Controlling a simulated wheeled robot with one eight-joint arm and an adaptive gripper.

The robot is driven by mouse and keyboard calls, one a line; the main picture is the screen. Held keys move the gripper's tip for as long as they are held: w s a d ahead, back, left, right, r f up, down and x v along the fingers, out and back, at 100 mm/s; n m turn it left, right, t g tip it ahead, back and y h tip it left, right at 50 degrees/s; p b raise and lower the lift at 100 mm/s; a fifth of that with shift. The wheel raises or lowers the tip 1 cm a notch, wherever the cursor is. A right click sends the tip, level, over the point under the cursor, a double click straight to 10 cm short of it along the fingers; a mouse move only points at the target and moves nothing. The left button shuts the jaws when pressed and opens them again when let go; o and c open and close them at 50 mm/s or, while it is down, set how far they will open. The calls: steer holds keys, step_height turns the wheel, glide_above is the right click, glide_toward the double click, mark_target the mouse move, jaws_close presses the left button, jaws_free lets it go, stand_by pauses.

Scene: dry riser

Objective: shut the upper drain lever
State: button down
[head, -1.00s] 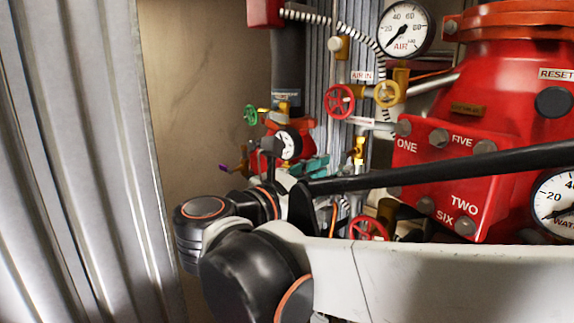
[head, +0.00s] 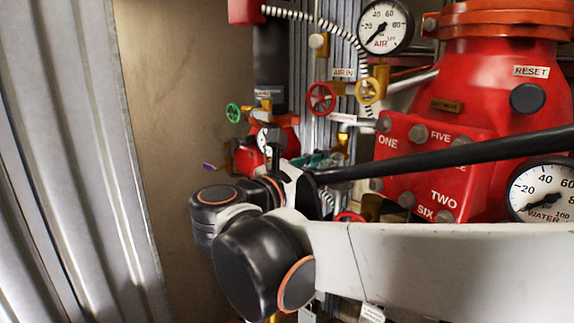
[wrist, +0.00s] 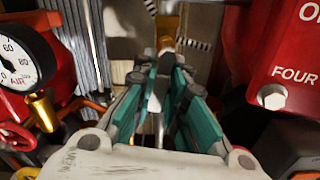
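My gripper has teal fingers (wrist: 166,84). In the wrist view they point away from the camera with a gap between them, and nothing is clearly held. A yellow fitting (wrist: 165,44) shows just past the fingertips, near the gap. In the head view a yellow piece (head: 343,142) stands just right of my teal gripper (head: 318,160), which my arm partly hides. It may be the upper drain lever, but no label is readable there. I cannot tell whether the fingers touch it.
A large red valve body (head: 505,90) fills the right. A purple-tipped lever (head: 209,166) is at left. A corrugated metal sheet (head: 75,150) bounds the left.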

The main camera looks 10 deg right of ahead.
steer(key=shift+w+a+m, duration=0.1)
steer(key=shift+m, duration=0.2)
steer(key=m, duration=0.3)
steer(key=shift+w+a+r+m, duration=0.25)
steer(key=shift+w+m, duration=0.05)
steer(key=shift+w, duration=0.05)
steer(key=shift+w+a+r+m, duration=0.15)
steer(key=shift+r+m, duration=0.25)
steer(key=shift+m, duration=1.55)
steer(key=shift+w+a+r+m, duration=0.1)
steer(key=shift+w+r+m, duration=0.2)
steer(key=shift+m, duration=1.6)
steer(key=shift+w+a+r+m, duration=0.1)
steer(key=shift+r+m, duration=0.35)
steer(key=shift+m, duration=1.5)
steer(key=c, duration=1.6)
jaws_free()
